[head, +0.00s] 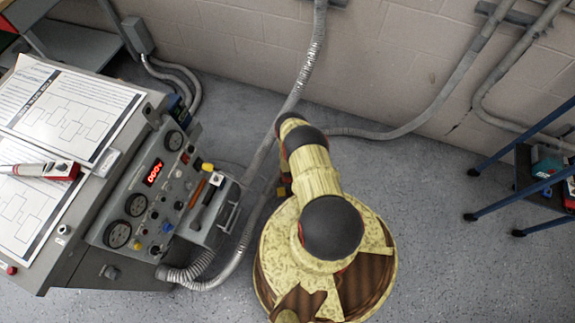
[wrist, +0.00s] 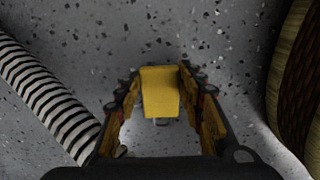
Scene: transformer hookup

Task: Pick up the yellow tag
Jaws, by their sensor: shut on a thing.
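The yellow tag (wrist: 160,92) is a plain yellow block between the fingers of my gripper (wrist: 160,80) in the wrist view. The fingers are shut on it, one at each side. Speckled grey floor lies beyond the tag, with a gap I cannot judge exactly. In the head view my arm extends over the floor to the right of the control console, and its links hide most of my gripper and the tag.
The grey control console (head: 112,265), with gauges and papers, stands at the left. A ribbed hose (head: 248,225) runs along the floor beside my arm; a ribbed hose also shows in the wrist view (wrist: 45,95). A blue-legged stand (head: 520,145) is at right. Floor between is clear.

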